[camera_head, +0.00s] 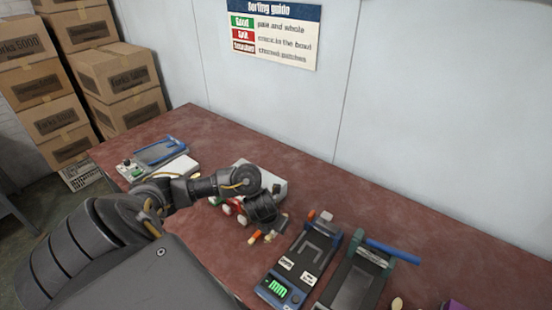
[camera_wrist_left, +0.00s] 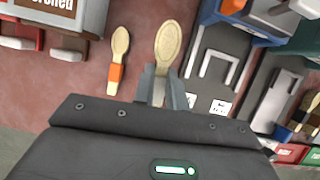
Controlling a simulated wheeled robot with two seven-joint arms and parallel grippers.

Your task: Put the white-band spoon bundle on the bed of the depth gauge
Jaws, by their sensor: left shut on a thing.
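My left gripper (camera_head: 272,222) is low over the table, left of the depth gauge (camera_head: 279,287) with its lit green display. In the left wrist view its fingers (camera_wrist_left: 163,87) are shut on a pale wooden spoon bundle (camera_wrist_left: 168,42), bowl end pointing away. The fingers hide its middle, so I cannot see a white band. An orange-band spoon (camera_wrist_left: 117,73) lies beside it, apart from the fingers. The gauge's dark bed (camera_wrist_left: 207,91) is just right of the held bundle, with a grey U-shaped bracket (camera_wrist_left: 191,55) on it. My right gripper is not in view.
A second device with a blue handle (camera_head: 393,251) stands right of the gauge. Red-and-white pieces (camera_head: 241,211) and a pale box (camera_head: 268,176) lie near the left arm. Another device (camera_head: 160,151) is at the far left. The table's back right is clear.

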